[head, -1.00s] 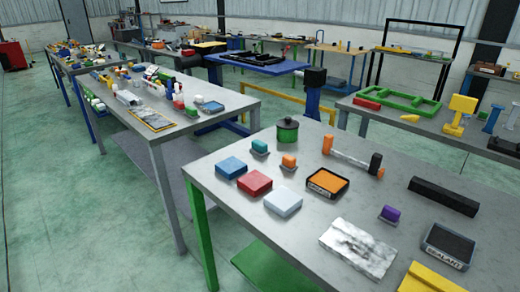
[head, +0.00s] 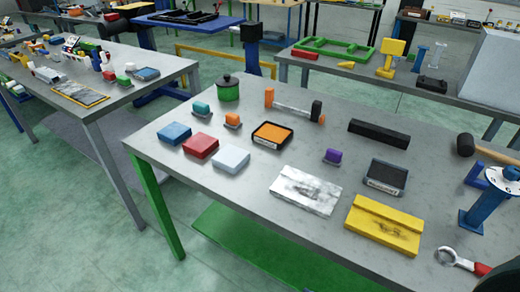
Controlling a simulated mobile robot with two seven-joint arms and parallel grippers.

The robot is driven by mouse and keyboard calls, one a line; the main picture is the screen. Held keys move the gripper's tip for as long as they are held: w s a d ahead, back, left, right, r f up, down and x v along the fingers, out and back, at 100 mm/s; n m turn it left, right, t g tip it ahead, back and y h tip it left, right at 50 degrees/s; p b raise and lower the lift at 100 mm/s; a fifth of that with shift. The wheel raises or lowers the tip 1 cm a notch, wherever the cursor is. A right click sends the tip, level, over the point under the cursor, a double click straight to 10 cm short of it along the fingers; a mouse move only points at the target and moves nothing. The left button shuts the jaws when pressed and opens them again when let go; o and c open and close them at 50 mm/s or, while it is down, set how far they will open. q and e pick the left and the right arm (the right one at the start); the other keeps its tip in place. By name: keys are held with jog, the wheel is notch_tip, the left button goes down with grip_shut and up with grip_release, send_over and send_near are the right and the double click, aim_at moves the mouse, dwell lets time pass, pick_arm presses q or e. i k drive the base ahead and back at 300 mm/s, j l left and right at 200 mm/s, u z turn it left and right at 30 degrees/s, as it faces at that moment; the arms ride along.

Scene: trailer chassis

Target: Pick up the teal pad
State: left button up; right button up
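The teal pad (head: 202,107) is a small rounded block sitting on a small grey base on the metal table (head: 330,110). It stands at the table's far left part, just in front of a green lidded pot (head: 228,91). A similar orange pad (head: 232,118) on a grey base is close to its right. Neither of my grippers is in view.
Blue (head: 174,133), red (head: 200,146) and pale blue (head: 230,159) boxes lie nearer the left edge. An orange-filled tray (head: 272,135), a purple pad (head: 333,156), a black bar (head: 379,134) and a yellow block (head: 384,225) are further right.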

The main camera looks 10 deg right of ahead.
aim_at(202, 109)
jog(key=j+z, duration=0.1)
jog(key=z, duration=0.4)
jog(key=j+z, duration=0.15)
jog(key=z, duration=0.3)
jog(key=j+z, duration=0.75)
jog(key=j, duration=0.25)
jog(key=k+j+z, duration=0.1)
jog(key=j, duration=0.6)
jog(key=k+j+z, duration=0.15)
jog(key=j, duration=0.2)
